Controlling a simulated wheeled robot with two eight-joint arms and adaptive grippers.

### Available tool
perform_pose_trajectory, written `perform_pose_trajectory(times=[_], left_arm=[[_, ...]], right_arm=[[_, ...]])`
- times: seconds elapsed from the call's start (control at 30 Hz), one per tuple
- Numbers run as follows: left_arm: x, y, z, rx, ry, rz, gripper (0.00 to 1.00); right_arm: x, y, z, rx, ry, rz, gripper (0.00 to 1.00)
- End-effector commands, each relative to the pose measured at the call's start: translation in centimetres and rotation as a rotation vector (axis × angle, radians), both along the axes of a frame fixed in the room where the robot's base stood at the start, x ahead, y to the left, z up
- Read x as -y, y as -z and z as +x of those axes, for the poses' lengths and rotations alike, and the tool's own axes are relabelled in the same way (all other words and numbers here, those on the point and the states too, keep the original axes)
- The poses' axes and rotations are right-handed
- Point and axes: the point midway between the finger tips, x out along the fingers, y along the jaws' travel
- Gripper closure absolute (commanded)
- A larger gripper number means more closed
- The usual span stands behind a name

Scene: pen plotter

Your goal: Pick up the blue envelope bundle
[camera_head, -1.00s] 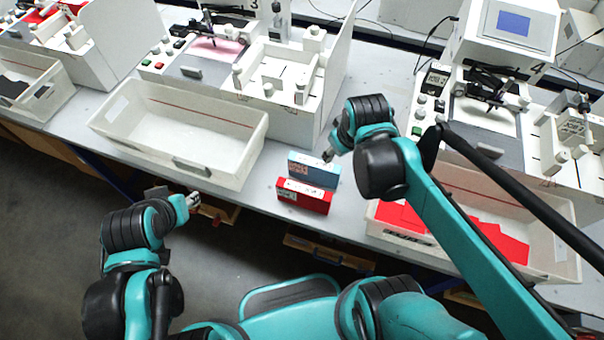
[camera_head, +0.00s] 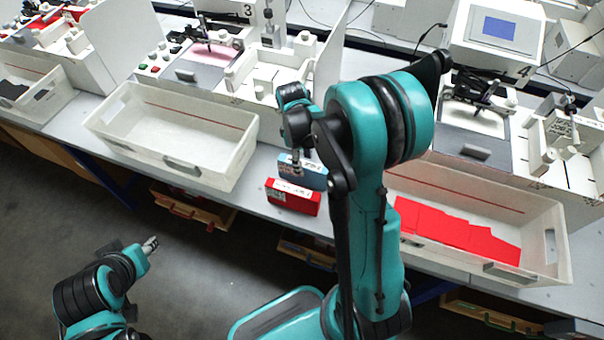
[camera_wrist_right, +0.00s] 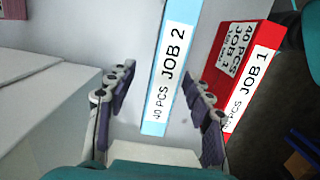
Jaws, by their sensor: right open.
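The blue envelope bundle (camera_head: 314,179) lies on the grey table, partly hidden by my right arm in the head view. In the right wrist view the blue bundle (camera_wrist_right: 170,75) shows a white label reading "JOB 2, 40 PCS". My right gripper (camera_head: 297,162) is over the bundle. In the right wrist view its open fingers (camera_wrist_right: 160,105) show on either side of the bundle's near end, with a gap on each side. Contact is not visible. My left gripper (camera_head: 150,244) is away from the table at lower left, its jaws too small to judge.
A red bundle (camera_head: 292,198) marked "JOB 1" (camera_wrist_right: 236,75) lies close beside the blue one, nearer the table's front edge. An empty white bin (camera_head: 170,135) stands to the left. A white bin (camera_head: 545,225) with red envelopes (camera_head: 455,230) stands to the right. Machines line the back.

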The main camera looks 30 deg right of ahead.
Motion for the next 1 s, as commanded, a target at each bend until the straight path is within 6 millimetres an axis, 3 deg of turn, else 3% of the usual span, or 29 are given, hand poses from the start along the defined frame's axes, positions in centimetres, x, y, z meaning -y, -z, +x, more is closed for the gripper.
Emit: perform_pose_trajectory(times=[0.3, 0.53, 0.57, 0.7, 0.77, 1.0], left_arm=[[0.0, 2.4, 0.0, 0.0, 0.0, 0.0, 0.6], [0.0, 2.3, 0.0, 0.0, 0.0, 0.0, 0.6], [0.0, 2.3, 0.0, 0.0, 0.0, 0.0, 0.6], [0.0, 2.3, 0.0, 0.0, 0.0, 0.0, 0.6], [0.0, 2.3, 0.0, 0.0, 0.0, 0.0, 0.6], [0.0, 2.3, 0.0, 0.0, 0.0, 0.0, 0.6]], right_arm=[[-0.2, 4.6, -0.6, 0.001, 0.001, 0.0, 0.48], [-0.2, 4.7, -0.7, 0.001, 0.001, 0.0, 0.48], [-0.2, 4.7, -0.7, 0.001, 0.001, 0.0, 0.51], [-0.2, 4.7, -0.7, 0.001, 0.001, 0.0, 0.88], [-0.2, 4.7, -0.7, 0.001, 0.001, 0.0, 1.0], [-0.2, 4.7, -0.7, 0.001, 0.001, 0.0, 1.0]])
